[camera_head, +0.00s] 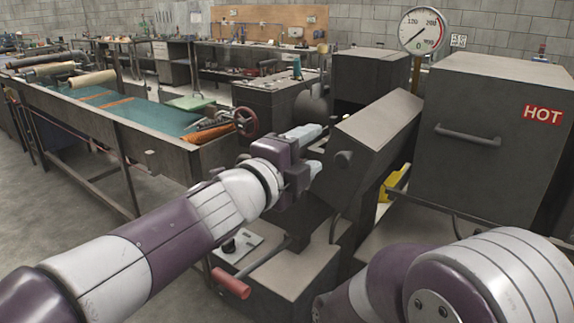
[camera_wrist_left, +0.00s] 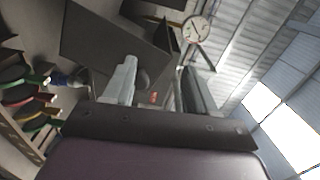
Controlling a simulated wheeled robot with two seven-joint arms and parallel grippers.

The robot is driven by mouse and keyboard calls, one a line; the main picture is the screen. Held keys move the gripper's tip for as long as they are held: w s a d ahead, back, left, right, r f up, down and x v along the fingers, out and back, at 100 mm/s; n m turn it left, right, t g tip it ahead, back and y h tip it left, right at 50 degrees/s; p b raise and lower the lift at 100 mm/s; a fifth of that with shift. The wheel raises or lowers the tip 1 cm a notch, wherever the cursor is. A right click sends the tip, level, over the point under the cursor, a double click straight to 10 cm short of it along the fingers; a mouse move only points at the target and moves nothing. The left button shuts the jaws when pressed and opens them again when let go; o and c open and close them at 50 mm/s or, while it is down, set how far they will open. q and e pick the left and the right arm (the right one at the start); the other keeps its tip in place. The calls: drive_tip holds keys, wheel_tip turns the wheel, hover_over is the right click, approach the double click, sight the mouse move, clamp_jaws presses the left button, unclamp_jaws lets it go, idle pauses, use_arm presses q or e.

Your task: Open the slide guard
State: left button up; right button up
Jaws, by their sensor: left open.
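The slide guard appears to be the dark grey tilted box-like cover (camera_head: 372,125) in the middle of the machine, with a round dark knob (camera_head: 343,160) on its near face. My left gripper (camera_head: 318,150) is open, its pale fingers pointing at the knob from the left; I see no clear contact. In the left wrist view one pale finger (camera_wrist_left: 121,80) shows beside the knob (camera_wrist_left: 141,79), with the guard's dark panel (camera_wrist_left: 110,38) behind. The other finger is not clear there. My right arm shows at the lower right, but its gripper is out of view.
A grey box marked HOT (camera_head: 490,145) with a bar handle stands at right. A dial gauge (camera_head: 423,31) rises behind. A red-handled lever (camera_head: 232,284) sticks out low in front. A red handwheel (camera_head: 246,122) and a long green-bedded table (camera_head: 140,112) stand left.

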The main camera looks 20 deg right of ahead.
use_arm(q)
drive_tip(key=v, duration=1)
drive_tip(key=shift+c, duration=0.3)
